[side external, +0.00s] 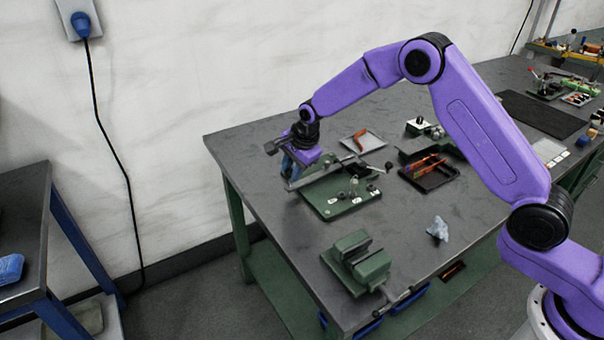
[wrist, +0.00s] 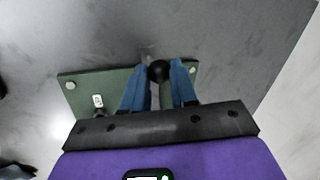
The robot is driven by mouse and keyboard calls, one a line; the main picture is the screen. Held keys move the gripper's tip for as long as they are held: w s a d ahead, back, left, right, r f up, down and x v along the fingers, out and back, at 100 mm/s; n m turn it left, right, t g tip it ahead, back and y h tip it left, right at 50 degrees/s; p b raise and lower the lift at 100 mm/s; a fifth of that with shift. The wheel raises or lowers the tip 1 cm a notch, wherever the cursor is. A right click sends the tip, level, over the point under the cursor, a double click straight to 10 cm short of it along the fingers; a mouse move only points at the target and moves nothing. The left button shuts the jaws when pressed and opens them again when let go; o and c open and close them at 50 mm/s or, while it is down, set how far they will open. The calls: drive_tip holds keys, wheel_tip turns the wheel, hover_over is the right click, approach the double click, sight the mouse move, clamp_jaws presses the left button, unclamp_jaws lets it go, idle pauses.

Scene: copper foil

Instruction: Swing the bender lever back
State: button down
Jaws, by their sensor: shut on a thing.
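The bender (side external: 340,203) is a green plate with metal fittings on the left part of the bench. A corner of its green plate also shows in the wrist view (wrist: 75,87). The lever's round black knob (wrist: 159,71) sits between my two blue fingers. My gripper (side external: 287,172) is at the left end of the bender in the side view, pointing down. In the wrist view my gripper (wrist: 160,75) is shut on the knob. The lever's shaft is mostly hidden by my gripper.
A green vise (side external: 357,262) stands at the bench's front edge. A crumpled pale blue cloth (side external: 438,229) lies to its right. A black tray (side external: 428,175) with orange-handled tools and a grey tray (side external: 362,142) lie near the bender. The bench's left corner is clear.

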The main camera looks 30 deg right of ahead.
drive_tip(key=shift+w+m, duration=0.6)
drive_tip(key=shift+w, duration=0.3)
drive_tip(key=shift+r, duration=0.1)
drive_tip(key=c, duration=0.9)
unclamp_jaws()
drive_tip(key=v, duration=1.7)
drive_tip(key=shift+s+a+r, duration=0.15)
drive_tip(key=shift+s+a, duration=0.05)
drive_tip(key=shift+a, duration=0.1)
